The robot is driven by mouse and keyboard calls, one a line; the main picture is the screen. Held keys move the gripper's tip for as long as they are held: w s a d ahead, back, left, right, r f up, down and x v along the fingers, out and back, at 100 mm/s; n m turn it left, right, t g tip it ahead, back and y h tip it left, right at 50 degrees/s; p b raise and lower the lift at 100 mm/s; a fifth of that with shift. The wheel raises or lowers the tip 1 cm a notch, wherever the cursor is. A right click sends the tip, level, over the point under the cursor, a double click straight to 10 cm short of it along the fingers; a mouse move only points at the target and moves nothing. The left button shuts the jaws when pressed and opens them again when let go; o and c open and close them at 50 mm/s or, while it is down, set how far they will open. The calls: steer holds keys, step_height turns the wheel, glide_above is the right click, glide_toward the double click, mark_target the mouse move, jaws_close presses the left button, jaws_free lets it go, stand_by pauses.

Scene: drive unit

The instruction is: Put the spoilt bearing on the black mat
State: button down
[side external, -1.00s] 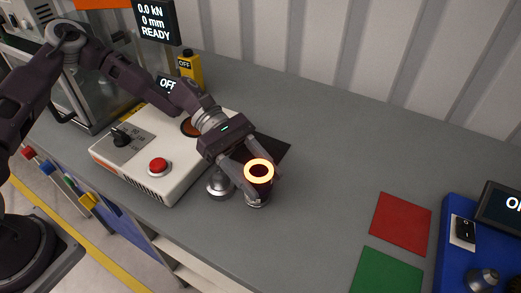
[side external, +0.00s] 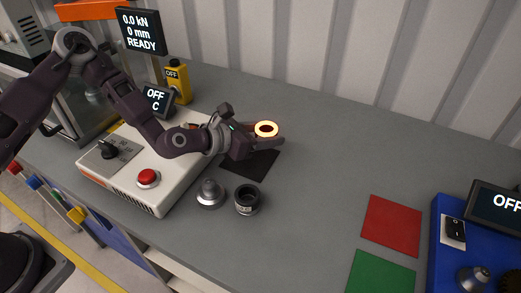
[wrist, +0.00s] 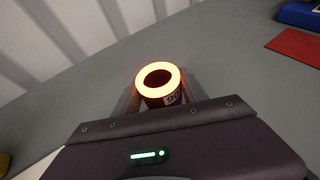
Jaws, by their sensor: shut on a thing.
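The bearing (side external: 266,129) is a ring whose top face glows orange-yellow. In the wrist view the bearing (wrist: 171,101) has a dark reddish side with a pale printed mark. My gripper (side external: 268,140) is shut on it, and the fingers (wrist: 158,95) flank its sides. The black mat (side external: 250,167) lies on the bench beside the white heater box, partly hidden by my gripper. The bearing is held upright near the mat's far edge, seemingly above the bench. Its exact height is unclear.
A dark cylindrical part (side external: 247,200) and a silver stepped part (side external: 210,193) stand in front of the mat. The white box (side external: 125,185) with a red button is at left. Red (side external: 391,225) and green (side external: 381,275) mats and a blue unit (side external: 448,262) are at right. Mid-bench is clear.

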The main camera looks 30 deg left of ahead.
mark_target(265, 155)
step_height(265, 155, down, 5)
steer(key=shift+r, duration=0.2)
steer(key=c, duration=0.6)
jaws_free()
steer(key=shift+s, duration=0.1)
steer(key=v, duration=1.2)
steer(key=shift+a, duration=0.1)
